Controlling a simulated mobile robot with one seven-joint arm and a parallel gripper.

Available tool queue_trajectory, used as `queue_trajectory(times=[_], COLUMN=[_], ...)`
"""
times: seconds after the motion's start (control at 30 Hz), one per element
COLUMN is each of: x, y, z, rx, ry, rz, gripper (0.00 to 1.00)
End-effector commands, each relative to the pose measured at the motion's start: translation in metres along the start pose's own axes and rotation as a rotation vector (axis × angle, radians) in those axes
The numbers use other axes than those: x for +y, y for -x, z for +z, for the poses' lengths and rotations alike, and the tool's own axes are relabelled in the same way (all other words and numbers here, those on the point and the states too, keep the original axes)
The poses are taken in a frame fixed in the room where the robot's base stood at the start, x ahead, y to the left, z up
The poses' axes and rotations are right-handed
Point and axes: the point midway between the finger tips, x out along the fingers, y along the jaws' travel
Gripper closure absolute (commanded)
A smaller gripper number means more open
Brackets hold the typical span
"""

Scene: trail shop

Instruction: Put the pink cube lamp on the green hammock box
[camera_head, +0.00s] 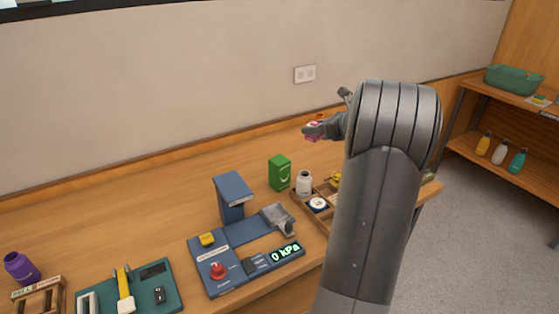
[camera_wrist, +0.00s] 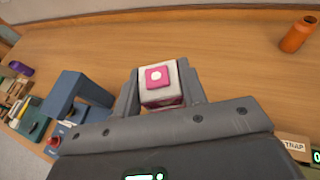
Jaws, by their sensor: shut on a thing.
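The pink cube lamp (camera_wrist: 160,80), a small cube with white and pink faces, sits between the two fingers of my gripper (camera_wrist: 158,92) in the wrist view. In the head view only a bit of the lamp (camera_head: 314,131) shows beside my gripper (camera_head: 322,127), held above the table near the wall. The green hammock box (camera_head: 279,172) stands upright on the table, below and to the left of my gripper in the head view. The box is not visible in the wrist view, where the gripper and lamp cover the middle.
A white jar (camera_head: 304,182) stands close to the right of the green box, beside a wooden divided tray (camera_head: 311,212). A blue pressure device (camera_head: 235,196) stands at the front left. An orange bottle (camera_wrist: 297,35) stands at the right in the wrist view. The table's back left is clear.

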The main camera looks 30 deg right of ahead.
Motion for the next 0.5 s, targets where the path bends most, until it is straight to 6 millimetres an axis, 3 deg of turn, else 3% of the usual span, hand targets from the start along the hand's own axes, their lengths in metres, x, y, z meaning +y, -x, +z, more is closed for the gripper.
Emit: queue_trajectory(times=[0.17,0.5], x=[0.011,0.028], y=[-0.007,-0.092], z=[0.001,-0.014], rx=[0.001,0.002], ry=[0.001,0.0], rz=[0.011,0.012], gripper=[0.86,0.86])
